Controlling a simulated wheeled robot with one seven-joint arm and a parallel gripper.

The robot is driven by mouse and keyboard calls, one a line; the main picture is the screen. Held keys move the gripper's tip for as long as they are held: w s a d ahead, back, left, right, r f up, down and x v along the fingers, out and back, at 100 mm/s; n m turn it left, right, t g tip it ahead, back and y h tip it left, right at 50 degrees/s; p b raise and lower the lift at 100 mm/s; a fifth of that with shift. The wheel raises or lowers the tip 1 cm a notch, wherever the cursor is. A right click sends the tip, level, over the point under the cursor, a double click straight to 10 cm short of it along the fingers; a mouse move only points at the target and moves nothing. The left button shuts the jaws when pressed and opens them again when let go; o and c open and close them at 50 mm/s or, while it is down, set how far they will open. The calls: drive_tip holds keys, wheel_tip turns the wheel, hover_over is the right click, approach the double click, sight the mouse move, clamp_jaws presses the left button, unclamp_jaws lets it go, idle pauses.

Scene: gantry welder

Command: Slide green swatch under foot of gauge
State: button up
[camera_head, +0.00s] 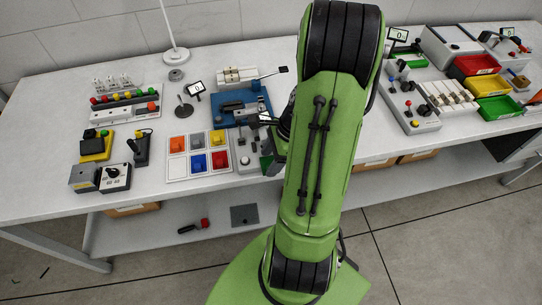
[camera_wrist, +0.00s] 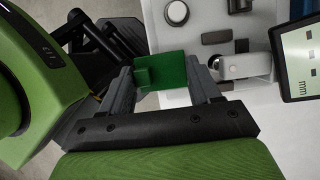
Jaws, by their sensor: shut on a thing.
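The green swatch (camera_wrist: 172,70) is a flat square with a small raised green block on its left part, in the wrist view. My gripper (camera_wrist: 160,78) is shut on it, one finger on each side. In the head view, a bit of green (camera_head: 267,163) shows beside my arm, which hides most of the gripper. A light-grey part with a rounded end (camera_wrist: 240,66), which looks like part of the gauge, is just right of my right finger. A display marked mm (camera_wrist: 302,58) is at the far right. I cannot tell whether the swatch touches the foot.
A white tray (camera_head: 170,182) with several colored swatches lies left of the gripper. A blue fixture (camera_head: 232,108) stands behind. Red, yellow and green bins (camera_head: 497,108) stand at the right. The table's front edge is close.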

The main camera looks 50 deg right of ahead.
drive_tip(key=shift+w+d, duration=0.1)
drive_tip(key=shift+w, duration=0.1)
drive_tip(key=shift+w+d, duration=0.25)
drive_tip(key=shift+w, duration=0.05)
drive_tip(key=shift+w+d+p, duration=0.1)
drive_tip(key=shift+w+p, duration=0.1)
drive_tip(key=shift+p, duration=0.2)
